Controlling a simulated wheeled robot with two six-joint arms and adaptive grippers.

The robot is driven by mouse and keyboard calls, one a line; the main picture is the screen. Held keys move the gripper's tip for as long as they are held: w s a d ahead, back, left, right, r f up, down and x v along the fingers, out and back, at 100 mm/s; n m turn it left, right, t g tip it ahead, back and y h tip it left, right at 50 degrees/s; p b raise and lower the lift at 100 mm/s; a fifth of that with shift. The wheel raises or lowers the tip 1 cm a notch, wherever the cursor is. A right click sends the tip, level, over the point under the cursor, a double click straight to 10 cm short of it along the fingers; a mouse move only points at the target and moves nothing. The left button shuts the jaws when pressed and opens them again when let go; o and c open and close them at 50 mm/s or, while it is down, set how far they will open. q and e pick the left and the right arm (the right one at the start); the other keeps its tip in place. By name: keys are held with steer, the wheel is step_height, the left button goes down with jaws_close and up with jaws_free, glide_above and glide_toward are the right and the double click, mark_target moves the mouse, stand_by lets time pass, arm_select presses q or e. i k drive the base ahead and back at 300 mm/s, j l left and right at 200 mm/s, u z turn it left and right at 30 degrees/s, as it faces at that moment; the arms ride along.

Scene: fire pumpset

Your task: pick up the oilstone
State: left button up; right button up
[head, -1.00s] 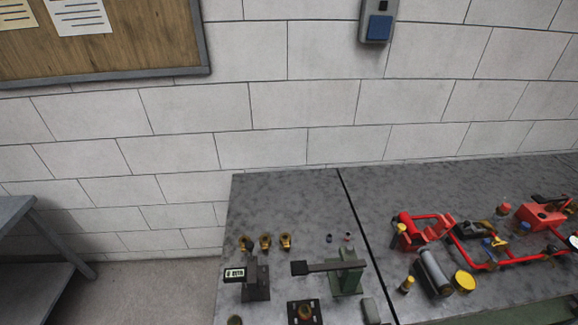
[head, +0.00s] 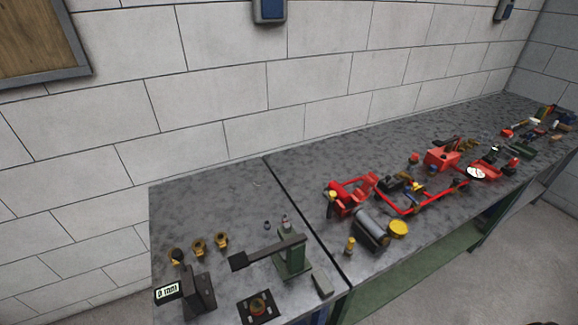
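I cannot pick out the oilstone for certain. A small grey rectangular block (head: 322,282) lies flat on the near bench section, just right of the green press, and its shape could fit an oilstone. Several small items (head: 540,128) lie at the far right end of the bench, too small to tell apart. Neither of my grippers is in view.
A green press (head: 291,256) with a dark lever, a black display device (head: 186,294), brass fittings (head: 199,246) and a black plate (head: 260,306) stand on the left section. A red-framed pumpset (head: 408,205) spreads along the bench (head: 225,195). The wall runs behind.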

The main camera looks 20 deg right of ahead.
mark_target(322, 281)
steer(key=z, duration=0.95)
steer(key=l+u, duration=0.25)
steer(key=l, duration=0.3)
